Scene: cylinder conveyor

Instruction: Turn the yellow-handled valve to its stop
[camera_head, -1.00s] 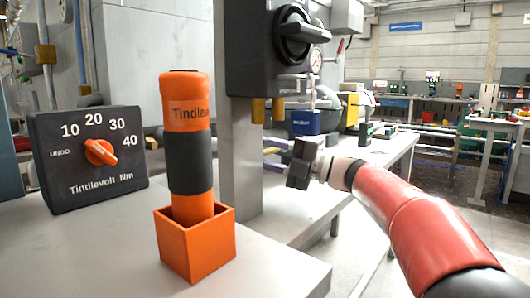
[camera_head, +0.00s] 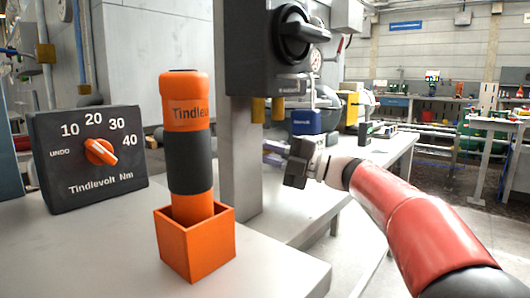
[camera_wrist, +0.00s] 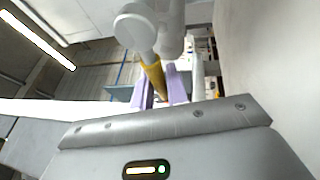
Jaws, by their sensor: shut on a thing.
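The yellow handle (camera_wrist: 153,79) shows in the wrist view. It runs from a pale round fitting (camera_wrist: 137,30) down between the two purple fingers. My gripper (camera_wrist: 162,84) is shut on this handle. In the head view my gripper (camera_head: 273,154) is right of the grey post, with its purple fingers pointing left. The handle cannot be made out in the head view. The valve's far side and its stop are not visible.
A dark grey box (camera_head: 250,60) with a black rotary switch (camera_head: 303,32) hangs above my gripper. The grey post (camera_head: 240,160) stands close left. An orange-black tool (camera_head: 189,160) stands in an orange holder (camera_head: 195,245) on the front table, beside a dial box (camera_head: 88,165).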

